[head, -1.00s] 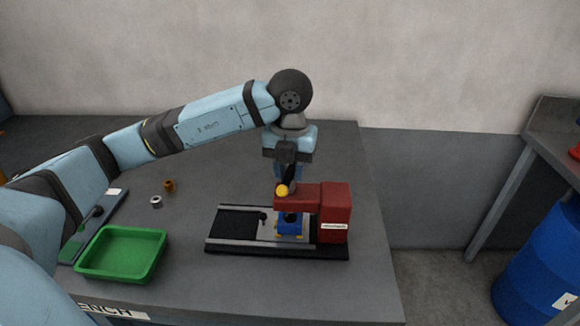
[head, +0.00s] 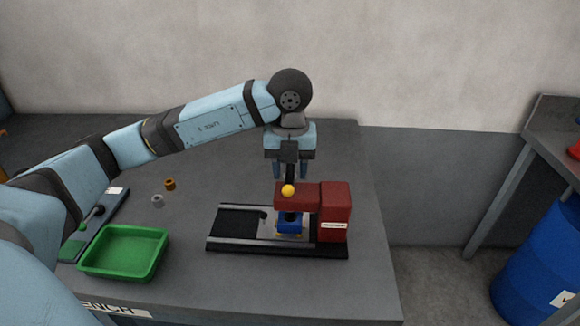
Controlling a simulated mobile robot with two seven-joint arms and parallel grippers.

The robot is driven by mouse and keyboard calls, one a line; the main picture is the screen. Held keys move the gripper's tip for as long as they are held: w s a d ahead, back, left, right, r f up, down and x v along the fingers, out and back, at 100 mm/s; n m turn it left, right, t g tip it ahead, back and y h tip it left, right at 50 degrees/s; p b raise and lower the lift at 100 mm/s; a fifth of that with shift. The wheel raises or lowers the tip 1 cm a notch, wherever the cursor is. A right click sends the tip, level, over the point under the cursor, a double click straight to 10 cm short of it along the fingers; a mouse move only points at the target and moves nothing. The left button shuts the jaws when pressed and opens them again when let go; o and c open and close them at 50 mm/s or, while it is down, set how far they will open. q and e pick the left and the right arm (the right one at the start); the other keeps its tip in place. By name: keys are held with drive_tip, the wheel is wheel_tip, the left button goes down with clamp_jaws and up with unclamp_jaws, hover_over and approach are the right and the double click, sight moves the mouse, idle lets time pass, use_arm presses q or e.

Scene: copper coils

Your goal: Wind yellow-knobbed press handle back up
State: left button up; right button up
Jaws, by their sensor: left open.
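The red press (head: 335,205) stands on a black base with rails on the grey bench. Its yellow knob (head: 288,190) sits at the front of the press head's left end, with a dark handle (head: 290,173) rising behind it. My left gripper (head: 290,174) points down from above, its two fingers apart on either side of the dark handle. I cannot tell whether the fingers touch it. A blue block (head: 290,224) sits under the press head on the sliding plate. My right gripper is not in view.
A green tray (head: 124,272) lies at the bench's front left, beside a green-and-grey device (head: 92,222). A copper ring (head: 170,184) and a grey ring (head: 157,201) lie behind the tray. A blue barrel (head: 540,258) stands at right, off the bench.

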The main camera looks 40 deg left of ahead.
use_arm(q)
drive_tip(key=shift+r+p, duration=2.25)
drive_tip(key=shift+r, duration=1.3)
drive_tip(key=shift+f, duration=0.1)
